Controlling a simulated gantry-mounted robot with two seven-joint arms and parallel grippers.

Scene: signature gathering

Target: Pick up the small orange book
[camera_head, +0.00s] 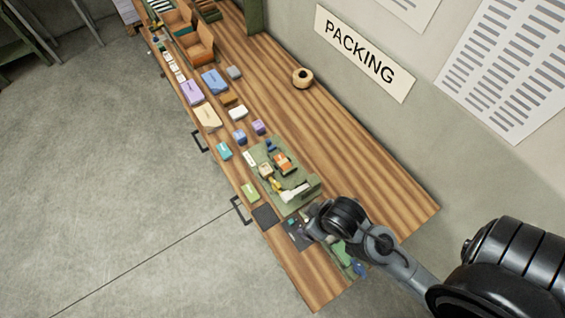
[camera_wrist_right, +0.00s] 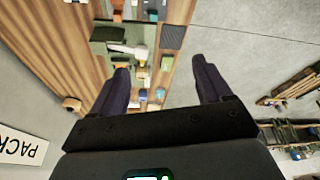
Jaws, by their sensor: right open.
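A small orange item (camera_head: 283,160), which looks like the orange book, lies on a green tray (camera_head: 303,196) on the wooden bench in the head view. It is too small to tell its title or exact shape. My right gripper (camera_wrist_right: 164,68) is open in the right wrist view, its two dark fingers apart with nothing between them. In the head view my right arm reaches over the near end of the bench, beside the tray and apart from the orange item. The gripper's fingers are mostly hidden there by the arm. My left gripper is out of view.
The wooden bench (camera_head: 350,175) holds several small coloured blocks, a purple box (camera_head: 192,92), a tan box (camera_head: 207,118) and a tape roll (camera_head: 302,77). A dark pad (camera_head: 264,216) lies near the front edge. The bench's wall side is mostly clear.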

